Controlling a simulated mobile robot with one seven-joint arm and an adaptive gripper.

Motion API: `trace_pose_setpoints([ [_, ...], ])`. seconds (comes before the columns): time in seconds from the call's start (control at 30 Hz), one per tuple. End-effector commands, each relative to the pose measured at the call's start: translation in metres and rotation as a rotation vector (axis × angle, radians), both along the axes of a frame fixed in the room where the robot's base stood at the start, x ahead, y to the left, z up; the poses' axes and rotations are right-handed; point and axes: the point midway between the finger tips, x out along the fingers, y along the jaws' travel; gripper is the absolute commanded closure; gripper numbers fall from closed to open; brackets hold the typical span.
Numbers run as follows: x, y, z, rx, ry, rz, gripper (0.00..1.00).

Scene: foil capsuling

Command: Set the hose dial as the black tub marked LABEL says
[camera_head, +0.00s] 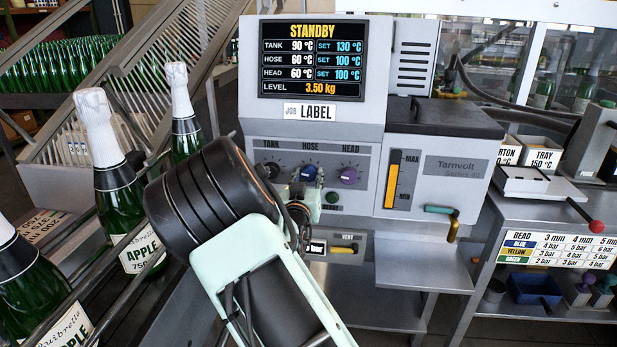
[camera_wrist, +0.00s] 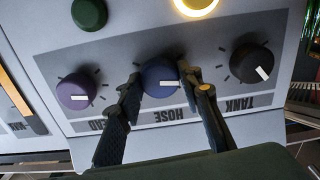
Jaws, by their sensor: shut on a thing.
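The hose dial is a blue knob (camera_wrist: 156,80) in the middle of the dial row, upside down in the wrist view; its white pointer lies nearly level, towards picture right. My gripper (camera_wrist: 162,88) has one finger on each side of the knob and is shut on it. In the head view the blue knob (camera_head: 309,173) shows just above my gripper (camera_head: 302,192). The screen (camera_head: 312,60) reads STANDBY, with HOSE 60 °C, set 100 °C. A plate (camera_head: 310,113) below it reads JOB LABEL. I cannot make out a black tub marked LABEL.
The black tank dial (camera_wrist: 251,63) and purple head dial (camera_wrist: 78,91) flank the knob closely. A green button (camera_wrist: 89,13) and a lit yellow one (camera_wrist: 197,5) are nearby. Signs at right include TRAY 150 °C (camera_head: 543,158). Green bottles (camera_head: 118,190) stand at left.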

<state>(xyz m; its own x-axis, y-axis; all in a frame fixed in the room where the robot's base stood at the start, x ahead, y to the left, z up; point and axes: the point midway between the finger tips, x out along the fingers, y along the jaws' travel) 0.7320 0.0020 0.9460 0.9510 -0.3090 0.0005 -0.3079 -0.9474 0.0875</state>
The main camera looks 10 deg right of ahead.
Motion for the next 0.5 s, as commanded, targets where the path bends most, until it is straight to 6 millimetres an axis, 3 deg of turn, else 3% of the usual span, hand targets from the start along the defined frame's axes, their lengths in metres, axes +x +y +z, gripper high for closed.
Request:
trace_pose_setpoints([
  [0.27,-0.0001,-0.0004,-0.0026,0.048,-0.016,-0.001,0.91],
  [0.5,-0.0002,-0.0015,-0.0050,0.191,-0.063,-0.002,0.91],
])
